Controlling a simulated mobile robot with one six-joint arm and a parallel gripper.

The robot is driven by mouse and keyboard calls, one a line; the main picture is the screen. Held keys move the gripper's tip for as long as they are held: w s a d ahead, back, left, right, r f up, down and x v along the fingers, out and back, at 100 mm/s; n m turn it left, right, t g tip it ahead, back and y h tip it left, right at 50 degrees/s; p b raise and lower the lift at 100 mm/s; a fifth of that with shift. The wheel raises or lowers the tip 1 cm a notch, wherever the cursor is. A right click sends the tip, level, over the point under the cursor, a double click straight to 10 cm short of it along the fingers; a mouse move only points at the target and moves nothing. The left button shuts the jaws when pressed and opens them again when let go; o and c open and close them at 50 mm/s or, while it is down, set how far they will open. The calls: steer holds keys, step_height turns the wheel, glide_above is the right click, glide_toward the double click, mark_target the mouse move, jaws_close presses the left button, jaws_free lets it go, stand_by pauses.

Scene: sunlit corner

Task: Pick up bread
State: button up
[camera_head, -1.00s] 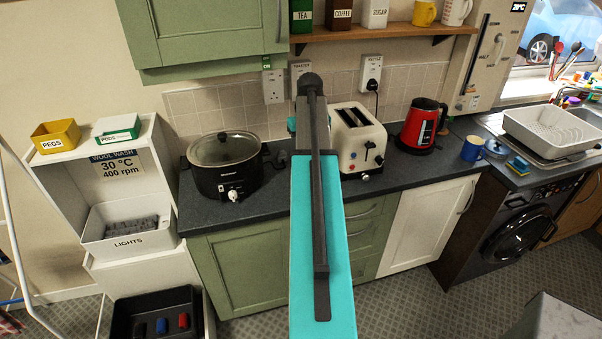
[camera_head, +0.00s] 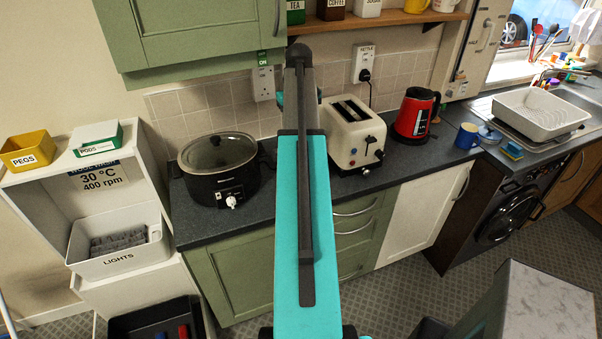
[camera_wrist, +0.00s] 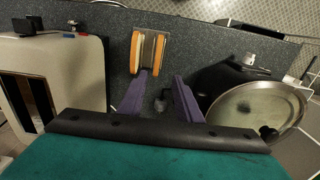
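In the head view my arm covers this part of the counter, so the block and the fingers are hidden there. No other bread is visible.
The cream toaster (camera_head: 352,137) and black slow cooker (camera_head: 219,171) flank my arm. The red kettle (camera_head: 413,113), blue mug (camera_head: 467,136) and dish rack (camera_head: 541,112) stand farther right. A green wall cupboard (camera_head: 190,35) hangs above. A grey-topped unit (camera_head: 548,305) is at lower right.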

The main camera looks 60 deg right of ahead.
steer(key=shift+s+d, duration=0.1)
steer(key=shift+s, duration=0.05)
steer(key=shift+s+f+b, duration=0.1)
steer(key=shift+f+b, duration=2.55)
steer(key=shift+f, duration=1.7)
steer(key=shift+f, duration=0.15)
steer(key=shift+s+f+b, duration=0.1)
steer(key=shift+f+b, duration=1.85)
steer(key=shift+f, duration=0.5)
jaws_close()
